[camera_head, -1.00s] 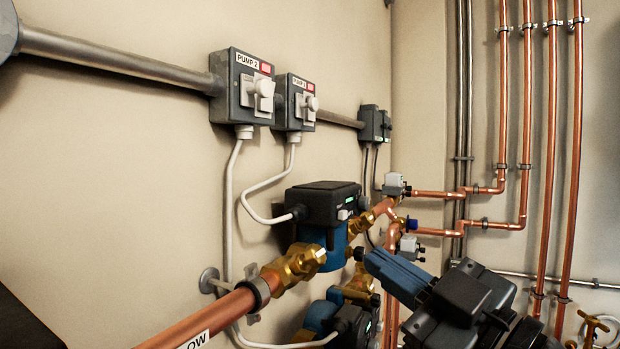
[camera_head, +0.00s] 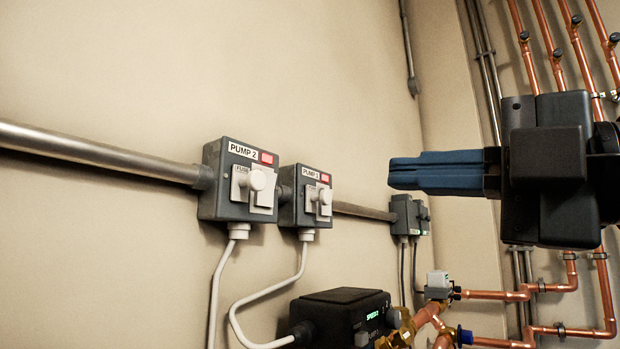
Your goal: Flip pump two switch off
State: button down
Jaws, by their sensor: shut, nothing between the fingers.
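The pump two switch box (camera_head: 212,200) is a grey box on the wall left of centre. It carries a "PUMP 2" label, a red indicator, a pale switch plate and a round white knob (camera_head: 257,180). A similar box (camera_head: 288,205) with its own label, red indicator and white knob stands just to its right. My gripper (camera_head: 392,173) is at the right, its blue fingers together and pointing left, with nothing between them. It is apart from both boxes, to their right in the picture. The switch lever's exact position is hard to tell.
A metal conduit (camera_head: 100,156) enters the pump two box from the left. White cables (camera_head: 221,285) hang below the boxes. A black-topped pump (camera_head: 340,312) and copper pipes (camera_head: 500,295) lie below and to the right. The wall above the boxes is clear.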

aim_at(272, 173)
jog(key=shift+s+d+r+n, duration=0.1)
jog(key=shift+r+n, duration=0.2)
jog(key=shift+n, duration=0.1)
jog(key=p+x, duration=0.2)
jog(key=x, duration=1.2)
jog(key=shift+s+f, duration=0.1)
jog(key=shift+f, duration=0.1)
jog(key=shift+a+r+g+p, duration=0.3)
jog(key=shift+r+g+p, duration=0.1)
jog(key=shift+p, duration=0.3)
jog(key=shift+f, duration=0.3)
